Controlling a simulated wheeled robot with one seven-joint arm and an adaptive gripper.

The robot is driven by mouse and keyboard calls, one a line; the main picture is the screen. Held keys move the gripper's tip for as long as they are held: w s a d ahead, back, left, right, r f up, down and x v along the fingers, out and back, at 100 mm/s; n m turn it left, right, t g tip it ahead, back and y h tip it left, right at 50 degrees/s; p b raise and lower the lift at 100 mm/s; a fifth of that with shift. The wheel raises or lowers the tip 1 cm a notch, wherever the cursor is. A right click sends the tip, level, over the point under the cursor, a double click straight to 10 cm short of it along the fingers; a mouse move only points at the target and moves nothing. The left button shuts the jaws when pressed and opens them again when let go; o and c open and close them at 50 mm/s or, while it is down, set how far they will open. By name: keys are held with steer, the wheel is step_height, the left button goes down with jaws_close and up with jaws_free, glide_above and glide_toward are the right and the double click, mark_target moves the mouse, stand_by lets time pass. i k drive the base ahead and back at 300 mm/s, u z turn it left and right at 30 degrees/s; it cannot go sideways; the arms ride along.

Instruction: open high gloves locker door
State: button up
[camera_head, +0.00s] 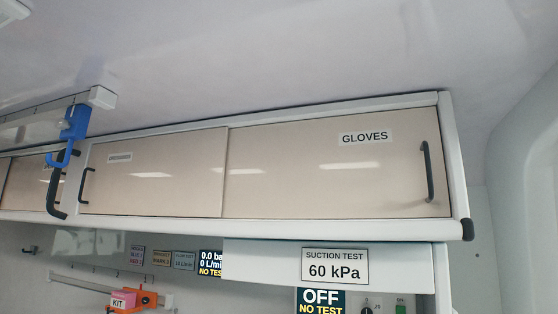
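The high locker runs along the wall just under the ceiling. Its gloves door (320,180) is a beige panel at the right end, with a "GLOVES" label (365,138) near its top. A dark vertical handle (428,172) sits near the door's right edge. The door reaches the right end of the frame and looks shut. A second beige panel (155,172) lies to its left, with a dark handle (84,185) at its left edge. My gripper is not in view.
A blue hook or clamp (74,125) hangs from a rail at left, in front of the locker. Below are a "SUCTION TEST 60 kPa" sign (335,265), an "OFF" display (321,301) and an orange holder with a KIT label (135,300). Space before the gloves door looks clear.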

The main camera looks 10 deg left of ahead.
mark_target(389, 164)
steer(key=z, duration=3.05)
steer(key=k, duration=0.8)
steer(key=u, duration=1.4)
